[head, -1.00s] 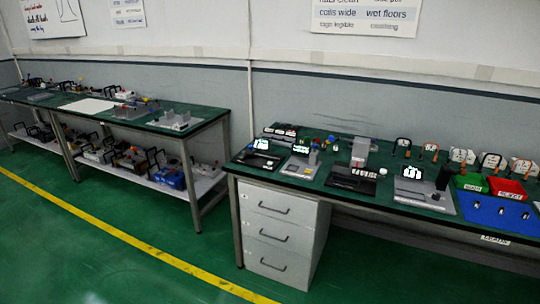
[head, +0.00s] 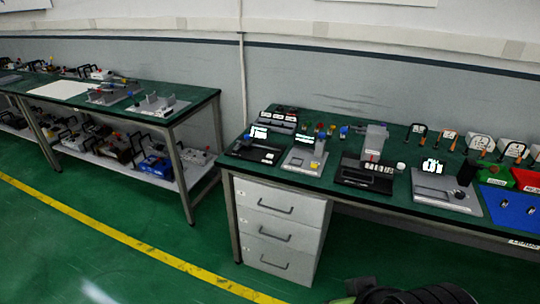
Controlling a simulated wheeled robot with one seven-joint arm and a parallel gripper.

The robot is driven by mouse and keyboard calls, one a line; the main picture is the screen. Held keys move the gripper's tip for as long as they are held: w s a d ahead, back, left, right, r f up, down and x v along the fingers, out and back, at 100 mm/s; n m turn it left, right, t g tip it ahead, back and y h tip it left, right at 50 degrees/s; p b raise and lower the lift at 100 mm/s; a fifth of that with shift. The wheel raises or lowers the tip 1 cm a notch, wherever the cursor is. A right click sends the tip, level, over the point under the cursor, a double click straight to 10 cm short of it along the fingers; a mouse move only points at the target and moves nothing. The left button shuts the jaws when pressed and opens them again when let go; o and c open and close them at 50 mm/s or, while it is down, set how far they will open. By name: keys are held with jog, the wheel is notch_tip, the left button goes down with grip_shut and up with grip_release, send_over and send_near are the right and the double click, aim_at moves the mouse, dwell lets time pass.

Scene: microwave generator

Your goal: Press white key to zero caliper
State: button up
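I cannot make out the caliper or its white key for certain at this size. Several small instruments stand in a row on the right bench's green top. They include a black unit with a lit display (head: 258,150), a grey unit with a display (head: 305,155), a black unit with a grey column (head: 366,176), and a grey plate with a display and black post (head: 447,190). A small white piece (head: 400,166) shows beside the black unit with the column. My gripper is not in view; a dark part, probably of my arm, shows at the bottom edge.
The right bench (head: 231,170) has a white drawer cabinet (head: 277,225) under its left end. Green and red trays and a blue mat (head: 508,208) lie at its right. Another bench (head: 190,103) stands left. The green floor between is clear, with a yellow line (head: 120,237).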

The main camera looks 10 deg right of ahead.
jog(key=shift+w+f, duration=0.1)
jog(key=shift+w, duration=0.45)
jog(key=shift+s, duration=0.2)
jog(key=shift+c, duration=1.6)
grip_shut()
